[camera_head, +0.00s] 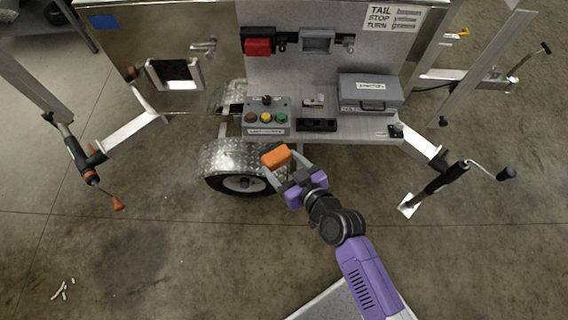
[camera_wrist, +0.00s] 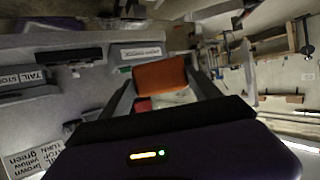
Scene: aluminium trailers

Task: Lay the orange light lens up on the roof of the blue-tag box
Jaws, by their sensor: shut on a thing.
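The orange light lens (camera_head: 275,155) is held between the fingers of my gripper (camera_head: 284,162), in the air before the trailer's rear, near the wheel fender. In the wrist view the lens (camera_wrist: 160,75) sits across the fingertips (camera_wrist: 158,84). Which face of the lens points up is hard to tell. The blue tag (camera_head: 104,22) is on the upper left of a shiny metal box (camera_head: 140,50) at the back left, above and left of my gripper. Only a thin strip of the roof edge (camera_head: 130,3) shows at the picture's top.
A shelf (camera_head: 350,128) carries a switch box (camera_head: 266,117) with coloured buttons and a grey case (camera_head: 370,92). A red lamp (camera_head: 258,46) and an empty-looking grey holder (camera_head: 317,41) are on the panel above. Jack stands with handles stick out left and right. The floor in front is mostly clear.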

